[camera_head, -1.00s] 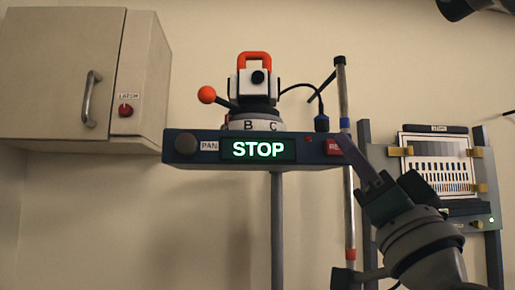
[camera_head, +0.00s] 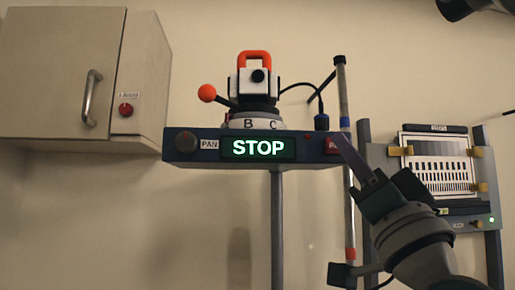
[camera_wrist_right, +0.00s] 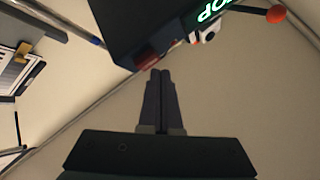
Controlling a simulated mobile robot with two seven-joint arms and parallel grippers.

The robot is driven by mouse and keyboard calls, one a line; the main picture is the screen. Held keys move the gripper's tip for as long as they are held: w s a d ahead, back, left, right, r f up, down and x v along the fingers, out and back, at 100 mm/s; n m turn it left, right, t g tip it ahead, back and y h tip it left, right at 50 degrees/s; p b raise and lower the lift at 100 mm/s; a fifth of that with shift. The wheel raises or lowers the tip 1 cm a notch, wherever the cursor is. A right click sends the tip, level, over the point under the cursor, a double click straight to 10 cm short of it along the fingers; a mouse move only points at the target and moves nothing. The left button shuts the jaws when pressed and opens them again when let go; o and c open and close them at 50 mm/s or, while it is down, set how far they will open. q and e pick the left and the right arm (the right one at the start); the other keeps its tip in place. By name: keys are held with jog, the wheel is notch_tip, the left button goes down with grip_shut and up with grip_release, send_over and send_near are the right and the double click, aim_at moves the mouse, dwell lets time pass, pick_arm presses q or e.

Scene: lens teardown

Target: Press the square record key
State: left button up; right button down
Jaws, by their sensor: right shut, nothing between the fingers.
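The red record key (camera_head: 331,146) is on the right end of the front of a dark blue control box (camera_head: 220,160). Its lettering is partly covered by my right gripper's fingers. The box's display (camera_head: 258,149) reads STOP in green. My right gripper (camera_head: 343,141) is shut and empty, with its fingertips in front of the key's right side. In the right wrist view the shut fingertips (camera_wrist_right: 160,72) lie just beside the red key (camera_wrist_right: 147,63). I cannot tell whether they touch it.
A PAN knob (camera_head: 187,143) is at the box's left end. A camera head with an orange handle (camera_head: 254,58) and lever stands on top. A striped pole (camera_head: 344,100) and a test chart (camera_head: 440,160) are to the right. A wall cabinet (camera_head: 60,75) hangs left.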

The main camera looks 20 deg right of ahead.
jog(key=shift+w+d, duration=0.1)
jog(key=shift+w, duration=0.35)
dwell(0.6)
jog(key=shift+s, duration=0.1)
jog(key=shift+s+a, duration=0.2)
jog(key=shift+s, duration=0.55)
jog(key=shift+p, duration=0.3)
jog(key=s+a+p, duration=0.1)
jog(key=s+p, duration=0.1)
jog(key=s, duration=0.4)
jog(key=shift+a, duration=0.2)
jog(key=shift+w+f+y, duration=0.1)
jog(key=shift+y, duration=0.2)
